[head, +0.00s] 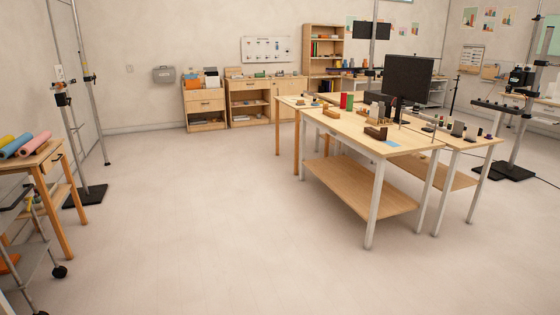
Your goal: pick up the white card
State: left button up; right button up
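I cannot make out a white card for certain in the head view. The long wooden worktable (345,125) at centre right carries many small items, too small to tell apart fully. A flat light-blue card (391,143) lies near its front edge. A white board (267,50) with small marks hangs on the back wall. Neither of my grippers is in view.
A black monitor (408,78) stands on the worktables. Wooden cabinets (205,108) and a shelf unit (323,52) line the back wall. A black-based stand (85,195) and a wheeled cart (25,240) are at left. The middle floor is clear.

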aim_at(373, 110)
jog(key=i, duration=4.55)
